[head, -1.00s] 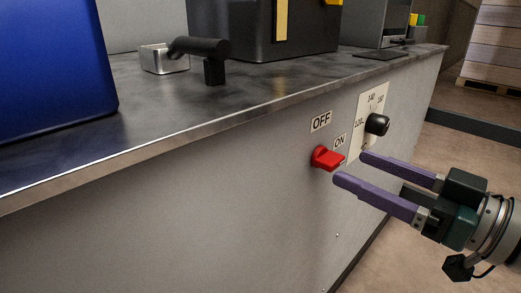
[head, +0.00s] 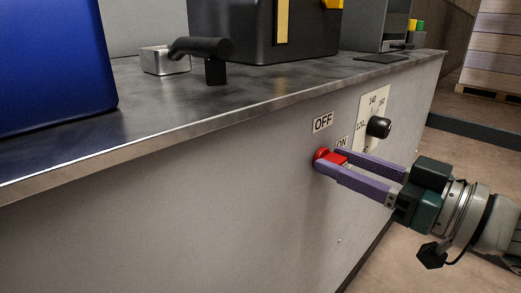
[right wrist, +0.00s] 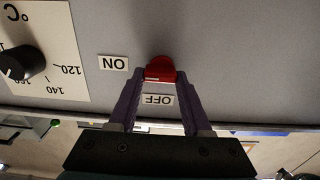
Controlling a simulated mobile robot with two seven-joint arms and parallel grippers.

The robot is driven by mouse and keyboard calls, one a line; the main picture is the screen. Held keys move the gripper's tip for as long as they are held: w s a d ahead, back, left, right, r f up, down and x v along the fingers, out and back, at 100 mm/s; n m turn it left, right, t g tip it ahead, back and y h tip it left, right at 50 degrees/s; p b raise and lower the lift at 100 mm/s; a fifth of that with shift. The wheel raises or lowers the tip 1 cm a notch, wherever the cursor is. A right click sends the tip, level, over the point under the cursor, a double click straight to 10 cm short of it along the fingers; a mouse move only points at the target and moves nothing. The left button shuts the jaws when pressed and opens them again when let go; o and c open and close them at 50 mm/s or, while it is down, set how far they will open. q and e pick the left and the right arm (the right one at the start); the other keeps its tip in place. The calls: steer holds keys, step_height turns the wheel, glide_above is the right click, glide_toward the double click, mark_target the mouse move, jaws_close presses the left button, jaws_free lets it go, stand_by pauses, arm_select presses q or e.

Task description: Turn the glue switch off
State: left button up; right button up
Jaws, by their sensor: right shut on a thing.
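The red glue switch (head: 330,158) sits on the grey front panel of the counter, below the OFF label (head: 322,122) and beside the ON label (head: 342,142). My right gripper (head: 329,158) has its purple fingers on both sides of the switch and is shut on it. In the right wrist view the red switch (right wrist: 160,69) lies between the fingertips, with the ON label (right wrist: 113,63) to its left and the OFF label (right wrist: 158,100) between the fingers. The switch handle points toward the ON side in the head view. My left gripper is not in view.
A black temperature knob (head: 378,127) on a white dial plate stands just right of the switch. The counter top (head: 250,90) above carries a blue box (head: 55,65), a black-handled metal piece (head: 205,48) and a dark machine (head: 300,30). The panel left of the switch is clear.

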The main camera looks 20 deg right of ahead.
jaws_close()
steer(key=shift+n, duration=0.3)
steer(key=n+p, duration=0.1)
steer(key=n, duration=0.1)
steer(key=shift+r+n+p, duration=0.1)
steer(key=shift+n+p, duration=0.2)
steer(key=n+p, duration=0.1)
steer(key=n, duration=0.3)
steer(key=shift+a, duration=0.1)
steer(key=n, duration=1)
steer(key=shift+s+a+f+n, duration=0.15)
steer(key=shift+f+n, duration=0.1)
steer(key=shift+n, duration=0.15)
steer(key=o, duration=0.7)
jaws_free()
